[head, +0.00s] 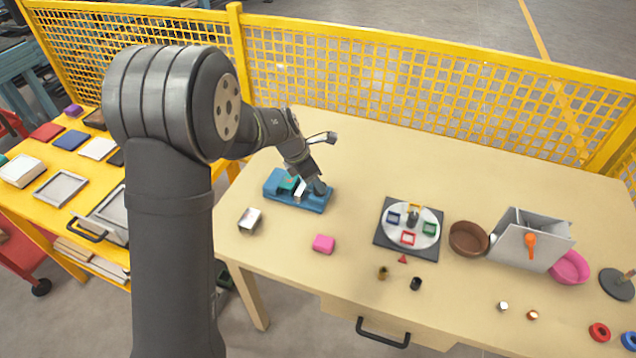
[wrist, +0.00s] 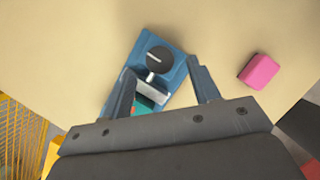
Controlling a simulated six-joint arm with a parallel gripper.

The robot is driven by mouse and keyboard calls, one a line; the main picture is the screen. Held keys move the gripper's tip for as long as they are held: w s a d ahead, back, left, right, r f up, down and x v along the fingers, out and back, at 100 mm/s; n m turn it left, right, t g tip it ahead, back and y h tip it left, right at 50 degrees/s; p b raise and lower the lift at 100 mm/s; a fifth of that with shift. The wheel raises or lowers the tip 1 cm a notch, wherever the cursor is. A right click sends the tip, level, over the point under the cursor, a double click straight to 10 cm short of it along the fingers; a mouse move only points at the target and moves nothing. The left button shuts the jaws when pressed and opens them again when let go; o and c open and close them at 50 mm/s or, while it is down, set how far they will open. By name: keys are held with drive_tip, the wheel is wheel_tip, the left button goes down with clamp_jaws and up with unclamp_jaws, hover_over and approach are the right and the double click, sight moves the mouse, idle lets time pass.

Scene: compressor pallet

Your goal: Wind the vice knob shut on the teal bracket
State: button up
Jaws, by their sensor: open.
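The blue vice (head: 281,196) lies on the table below my gripper; it also shows in the wrist view (wrist: 182,68). Its round black knob (wrist: 158,60) has a white mark and sits at the far end in the wrist view. A pale sliding jaw (wrist: 152,88) stands between the knob and the teal bracket (wrist: 142,104). The bracket also shows in the head view (head: 288,183); my gripper's body partly hides it in the wrist view. My gripper (wrist: 162,70) is open, its fingers on either side of the knob, apart from it in the picture. The height gap cannot be told.
A pink block (head: 323,243) and a silver block (head: 250,220) lie near the vice. A turntable (head: 425,215), a brown bowl (head: 469,239) and a grey bin (head: 515,243) stand to the right. A yellow mesh fence (head: 400,75) runs behind the table.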

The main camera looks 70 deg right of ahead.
drive_tip(key=shift+x, duration=1.65)
drive_tip(key=c, duration=1)
